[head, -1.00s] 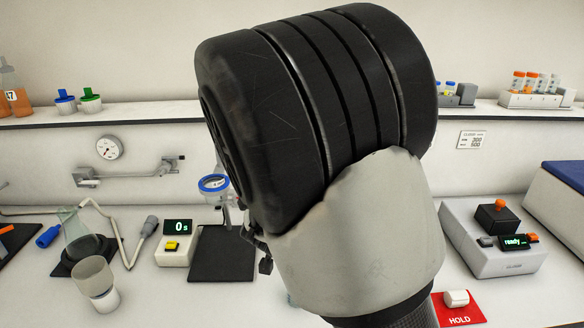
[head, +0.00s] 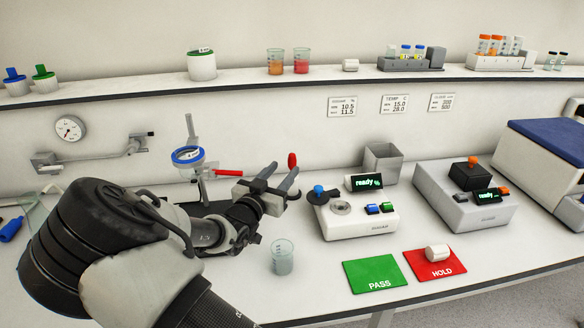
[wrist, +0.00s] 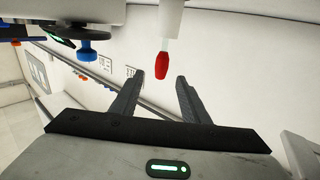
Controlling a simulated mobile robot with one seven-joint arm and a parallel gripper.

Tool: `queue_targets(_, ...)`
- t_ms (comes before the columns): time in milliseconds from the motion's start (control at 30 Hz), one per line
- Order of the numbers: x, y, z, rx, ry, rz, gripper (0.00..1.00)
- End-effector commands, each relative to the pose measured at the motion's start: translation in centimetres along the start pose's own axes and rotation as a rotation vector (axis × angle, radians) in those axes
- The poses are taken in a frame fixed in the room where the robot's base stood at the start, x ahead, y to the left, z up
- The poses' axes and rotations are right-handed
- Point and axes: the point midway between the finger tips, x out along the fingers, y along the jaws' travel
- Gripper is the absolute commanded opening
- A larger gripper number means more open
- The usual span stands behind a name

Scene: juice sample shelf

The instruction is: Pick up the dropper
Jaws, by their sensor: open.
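The dropper's red bulb (head: 291,160) shows upright just beyond my gripper's fingertips in the head view. My gripper hides what is below it there. In the wrist view, the red bulb (wrist: 162,65) points down from a pale part that runs to the top edge. It lines up with the gap between my fingers, near the tips. My gripper (head: 281,176) is open, with nothing held. The wrist view shows its two dark fingers apart (wrist: 161,78). Whether a finger touches the bulb cannot be told.
The sugar meter (head: 360,222) with a blue knob stands right of my gripper. A small beaker (head: 282,262) stands in front. A stand with a blue ring (head: 188,155) and a red handle (head: 228,172) is at left. A grey bin (head: 382,160) is behind. Green (head: 375,275) and red (head: 436,264) mats lie at front right.

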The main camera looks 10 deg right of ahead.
Motion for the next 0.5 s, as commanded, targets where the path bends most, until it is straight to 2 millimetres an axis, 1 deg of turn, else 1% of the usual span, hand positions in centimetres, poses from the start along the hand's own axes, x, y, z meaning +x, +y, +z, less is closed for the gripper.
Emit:
queue_targets(33,0.9,0.0,0.0,0.0,0.002,0.001,0.42)
queue_targets(100,1.6,0.0,0.0,-0.001,0.001,0.0,0.42)
queue_targets(267,2.5,0.0,0.0,-0.001,0.0,0.0,0.42)
queue_targets(333,3.2,0.0,0.0,-0.001,0.0,0.0,0.42)
queue_targets(500,5.9,-0.1,0.1,-0.001,0.001,0.001,0.42)
